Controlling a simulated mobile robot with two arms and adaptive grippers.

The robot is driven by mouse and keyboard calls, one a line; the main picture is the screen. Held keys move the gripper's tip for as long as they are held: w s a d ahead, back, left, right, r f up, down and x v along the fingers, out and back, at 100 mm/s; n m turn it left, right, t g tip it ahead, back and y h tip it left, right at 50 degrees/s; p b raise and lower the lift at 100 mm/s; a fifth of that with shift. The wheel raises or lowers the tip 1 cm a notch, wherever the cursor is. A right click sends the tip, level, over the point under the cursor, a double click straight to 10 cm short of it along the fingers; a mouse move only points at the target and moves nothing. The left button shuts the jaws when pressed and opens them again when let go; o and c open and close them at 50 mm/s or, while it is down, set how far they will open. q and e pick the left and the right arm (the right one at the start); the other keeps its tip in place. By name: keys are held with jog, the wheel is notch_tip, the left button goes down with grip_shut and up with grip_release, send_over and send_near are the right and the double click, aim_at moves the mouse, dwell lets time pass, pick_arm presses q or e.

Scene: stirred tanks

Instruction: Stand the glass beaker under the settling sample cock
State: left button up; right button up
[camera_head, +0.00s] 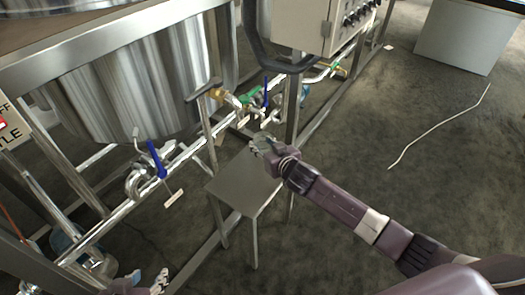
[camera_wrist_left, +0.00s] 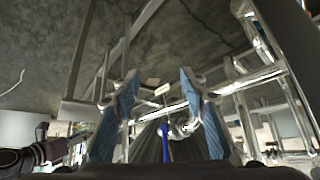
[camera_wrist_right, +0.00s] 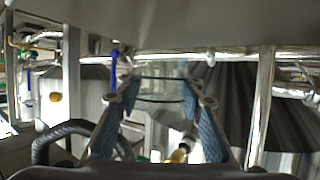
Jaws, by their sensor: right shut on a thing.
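My right gripper (camera_head: 260,146) is shut on the clear glass beaker, over the back part of a small metal stand (camera_head: 232,188). In the right wrist view the beaker (camera_wrist_right: 160,92) shows between the two fingers (camera_wrist_right: 160,100). Whether its base touches the stand is unclear. Blue-handled cocks sit on the pipework: one (camera_head: 157,160) at left with a hanging tag (camera_head: 173,198), another (camera_head: 266,92) behind the stand. The tags are too small to read, so I cannot tell which is the settling sample cock. My left gripper (camera_head: 150,288) is open and empty at the bottom edge; its fingers (camera_wrist_left: 160,95) are spread.
A large steel tank (camera_head: 130,85) stands at left behind a metal frame. A control box (camera_head: 305,22) hangs above the stand. Yellow and green valves (camera_head: 250,97) line the pipe. A white hose (camera_head: 440,128) lies on the open floor at right, near a grey cabinet (camera_head: 465,38).

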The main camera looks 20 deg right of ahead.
notch_tip(320, 180, down, 2)
jog(key=shift+f+b, duration=0.1)
jog(key=shift+b, duration=0.25)
pick_arm(q)
jog(key=w+d+r+t, duration=0.1)
jog(key=w+r+t, duration=0.1)
jog(key=w, duration=0.3)
jog(key=shift+d+r+t+h, duration=0.35)
jog(key=shift+r+t+h, duration=0.05)
jog(key=shift+r, duration=0.5)
pick_arm(e)
jog(key=o, duration=1.2)
jog(key=shift+f, duration=0.1)
pick_arm(q)
jog(key=shift+w+r, duration=0.1)
